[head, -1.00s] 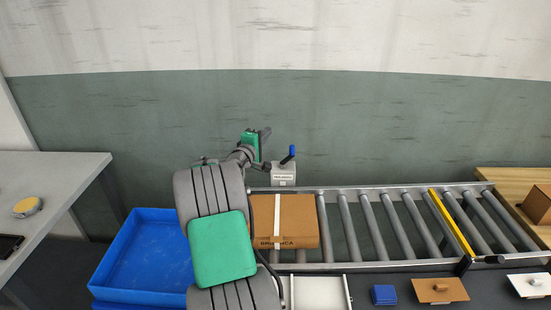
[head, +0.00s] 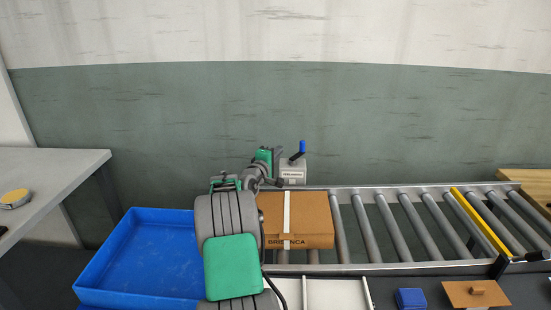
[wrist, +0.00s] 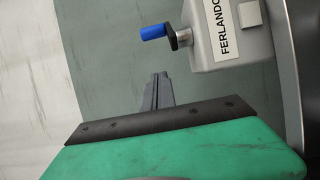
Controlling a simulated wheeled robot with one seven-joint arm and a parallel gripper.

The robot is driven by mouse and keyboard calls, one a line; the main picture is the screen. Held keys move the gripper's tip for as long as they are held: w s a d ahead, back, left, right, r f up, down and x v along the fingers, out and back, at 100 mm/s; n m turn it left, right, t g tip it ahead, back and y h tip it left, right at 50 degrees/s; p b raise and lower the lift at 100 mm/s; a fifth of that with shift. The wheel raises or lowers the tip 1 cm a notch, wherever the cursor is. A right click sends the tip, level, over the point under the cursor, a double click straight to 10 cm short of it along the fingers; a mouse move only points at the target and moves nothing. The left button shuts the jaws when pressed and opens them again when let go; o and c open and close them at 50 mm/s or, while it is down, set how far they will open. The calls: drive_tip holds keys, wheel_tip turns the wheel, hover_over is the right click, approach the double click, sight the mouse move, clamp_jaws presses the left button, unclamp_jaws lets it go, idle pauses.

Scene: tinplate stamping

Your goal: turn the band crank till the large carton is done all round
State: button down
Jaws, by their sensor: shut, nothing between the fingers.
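The large carton (head: 318,212) lies flat on the roller conveyor, with one white band (head: 287,215) running across its top and front. Its left edge is partly hidden by my arm. The band crank has a blue handle (head: 302,148) standing up on a grey box (head: 292,172) behind the carton. The wrist view also shows the blue handle (wrist: 154,32) on its dark arm, and the labelled grey box (wrist: 232,35). My gripper (head: 278,153) is shut and empty, just left of the crank. In the wrist view the closed fingertips (wrist: 160,78) are apart from the handle.
The roller conveyor (head: 400,266) runs to the right, with a yellow bar (head: 480,222) across it. An empty blue crate (head: 140,212) stands at left, near a grey table (head: 60,165). A blue block (head: 411,298) and a brown plate (head: 465,296) lie in front.

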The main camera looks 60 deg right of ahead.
drive_tip(key=d, duration=0.4)
drive_tip(key=shift+w+f, duration=0.1)
drive_tip(key=s, duration=0.1)
drive_tip(key=s+d, duration=0.1)
drive_tip(key=s, duration=0.1)
drive_tip(key=shift+s+d, duration=0.25)
drive_tip(key=shift+s, duration=0.15)
drive_tip(key=shift+s+d, duration=0.15)
drive_tip(key=shift+s, duration=0.35)
